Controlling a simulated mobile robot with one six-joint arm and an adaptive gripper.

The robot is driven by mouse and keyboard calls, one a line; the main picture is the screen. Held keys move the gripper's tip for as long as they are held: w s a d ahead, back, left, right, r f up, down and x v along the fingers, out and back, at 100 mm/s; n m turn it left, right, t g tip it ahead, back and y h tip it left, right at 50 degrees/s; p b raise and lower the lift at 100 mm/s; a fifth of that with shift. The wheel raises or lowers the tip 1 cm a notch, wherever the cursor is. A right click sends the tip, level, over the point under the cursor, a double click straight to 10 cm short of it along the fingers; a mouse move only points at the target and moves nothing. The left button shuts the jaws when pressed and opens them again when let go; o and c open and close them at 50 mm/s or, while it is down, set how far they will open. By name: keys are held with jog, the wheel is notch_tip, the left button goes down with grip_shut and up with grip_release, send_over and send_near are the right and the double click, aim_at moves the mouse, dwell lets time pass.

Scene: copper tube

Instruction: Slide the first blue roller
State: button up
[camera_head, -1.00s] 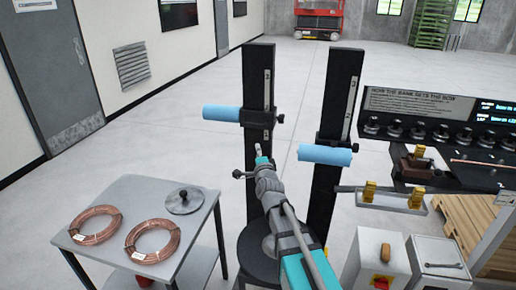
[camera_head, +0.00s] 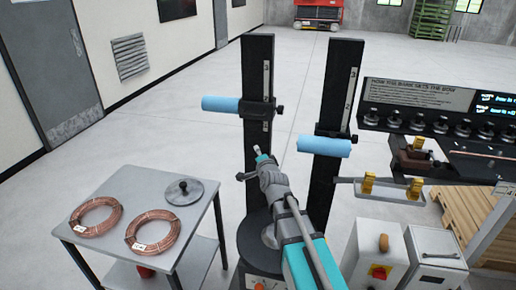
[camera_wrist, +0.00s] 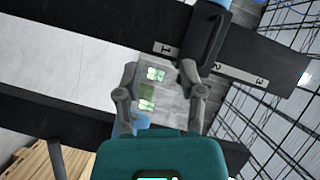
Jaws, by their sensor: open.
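Two light blue rollers are mounted on two upright black posts. The left roller (camera_head: 221,104) sticks out to the left of its post, on a dark carriage (camera_head: 257,112). The right roller (camera_head: 323,147) sits a little lower on the right post (camera_head: 340,85). My gripper (camera_head: 256,160) is below the left roller, in front of the left post, touching neither roller. In the wrist view my gripper (camera_wrist: 159,78) has its fingers spread with nothing between them. A dark clamp (camera_wrist: 205,38) with a blue piece at its top edge is just beyond the right finger.
A workbench with a sign (camera_head: 420,95) and white boxes (camera_head: 380,255) stand at the right. The floor behind is mostly clear.

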aim_at(253, 116)
notch_tip(253, 116, up, 6)
jog(key=w+n+t+h, duration=0.1)
jog(key=n+t, duration=0.2)
jog(key=n, duration=2.9)
jog(key=shift+w+a+p, duration=0.15)
jog(key=shift+w+p, duration=0.15)
jog(key=shift+p, duration=0.05)
jog(key=shift+w, duration=0.1)
jog(key=w, duration=0.4)
jog(key=w+r+p, duration=0.1)
jog(key=w, duration=0.4)
jog(key=w+a+r+p, duration=0.1)
jog(key=w, duration=0.3)
jog(key=shift+w+r, duration=0.1)
jog(key=shift+w, duration=0.1)
